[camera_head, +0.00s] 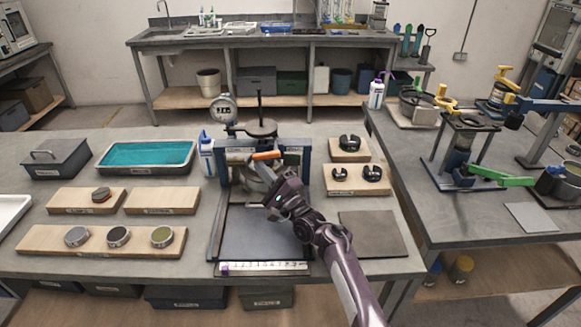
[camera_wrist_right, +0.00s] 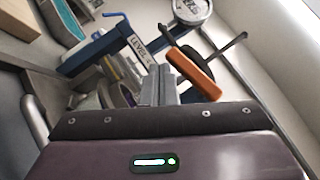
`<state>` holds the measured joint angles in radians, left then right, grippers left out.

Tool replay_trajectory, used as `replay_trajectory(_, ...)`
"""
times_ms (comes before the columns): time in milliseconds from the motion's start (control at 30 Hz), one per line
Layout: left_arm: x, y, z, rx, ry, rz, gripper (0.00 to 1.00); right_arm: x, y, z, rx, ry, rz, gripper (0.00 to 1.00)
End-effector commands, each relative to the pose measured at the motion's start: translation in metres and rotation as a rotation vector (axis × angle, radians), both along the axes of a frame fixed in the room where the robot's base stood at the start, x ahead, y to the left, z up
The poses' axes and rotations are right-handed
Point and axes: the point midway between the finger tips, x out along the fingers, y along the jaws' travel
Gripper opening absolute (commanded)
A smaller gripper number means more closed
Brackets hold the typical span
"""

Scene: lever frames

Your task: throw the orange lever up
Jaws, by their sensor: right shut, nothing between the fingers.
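The orange lever (camera_head: 266,155) is on a blue-framed press (camera_head: 306,158) on the near table. Its handle lies roughly level in the head view, in front of the press's upper part. In the right wrist view the orange lever (camera_wrist_right: 190,72) slants just right of my fingertips, beside a "LEVER" label (camera_wrist_right: 139,47). My right gripper (camera_head: 274,182) is shut and empty, just below the lever in the head view; its fingers (camera_wrist_right: 158,85) are together and not around the handle. I cannot tell whether they touch it. My left gripper is not in view.
A round gauge (camera_head: 223,109) stands behind the press, and a white-blue bottle (camera_head: 206,154) left of it. Wooden boards with round parts (camera_head: 90,240) lie left; boards with black parts (camera_head: 358,186) lie right. A side table (camera_head: 470,215) holds other lever devices.

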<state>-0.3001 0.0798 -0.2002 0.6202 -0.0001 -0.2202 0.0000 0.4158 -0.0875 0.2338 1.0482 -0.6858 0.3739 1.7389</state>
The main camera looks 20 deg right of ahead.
Motion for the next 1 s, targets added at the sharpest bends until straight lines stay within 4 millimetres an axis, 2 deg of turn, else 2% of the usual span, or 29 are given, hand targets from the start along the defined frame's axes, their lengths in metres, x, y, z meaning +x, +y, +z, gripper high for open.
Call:
replay_trajectory(833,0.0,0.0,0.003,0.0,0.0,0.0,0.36,0.001,0.003,0.004,0.0,-0.001,-0.002,0.0)
replay_trajectory(1000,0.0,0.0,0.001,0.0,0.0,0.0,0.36,-0.009,-0.002,-0.003,0.001,0.002,-0.003,0.0)
